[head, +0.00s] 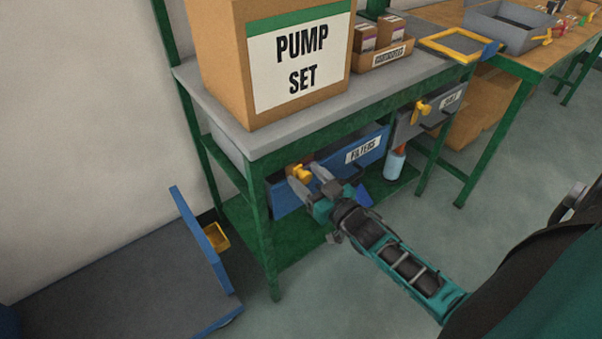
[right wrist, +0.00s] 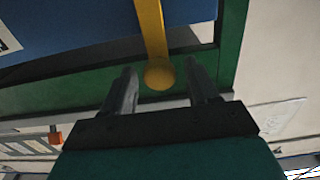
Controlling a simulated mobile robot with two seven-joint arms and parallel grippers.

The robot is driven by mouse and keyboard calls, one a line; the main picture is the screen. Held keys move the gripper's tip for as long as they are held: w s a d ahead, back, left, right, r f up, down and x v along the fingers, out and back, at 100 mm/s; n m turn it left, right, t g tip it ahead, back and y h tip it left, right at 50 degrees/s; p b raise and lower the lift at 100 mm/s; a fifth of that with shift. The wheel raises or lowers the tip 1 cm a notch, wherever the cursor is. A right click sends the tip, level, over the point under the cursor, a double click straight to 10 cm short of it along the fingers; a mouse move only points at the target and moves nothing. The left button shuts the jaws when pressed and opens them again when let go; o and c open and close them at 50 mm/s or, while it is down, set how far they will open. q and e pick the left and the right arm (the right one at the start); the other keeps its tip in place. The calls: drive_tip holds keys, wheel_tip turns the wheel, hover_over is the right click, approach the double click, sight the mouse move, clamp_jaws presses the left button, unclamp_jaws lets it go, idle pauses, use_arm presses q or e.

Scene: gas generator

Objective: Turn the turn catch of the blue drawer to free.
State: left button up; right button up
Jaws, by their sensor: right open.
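The blue drawer (head: 345,165), labelled FILTERS, sits under the grey top of the green bench. Its yellow turn catch (head: 300,173) is at the drawer's left end, by the green bench leg. My right gripper (head: 306,179) is open at the catch. In the right wrist view the catch's yellow bar (right wrist: 150,30) comes down from the top and ends in a round knob (right wrist: 160,75), which lies between my two open fingers (right wrist: 163,90). I cannot tell whether the fingers touch it. The blue drawer (right wrist: 90,25) fills the upper left there. My left gripper is not in view.
A grey drawer (head: 430,110) with its own yellow catch (head: 420,111) is to the right, with a blue bottle (head: 395,163) below it. A large PUMP SET box (head: 225,70) stands on the bench (head: 262,141). A blue-edged cart (head: 120,265) stands at lower left.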

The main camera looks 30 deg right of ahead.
drive_tip(key=shift+w+a, duration=0.15)
drive_tip(key=shift+w, duration=1.25)
clamp_jaws()
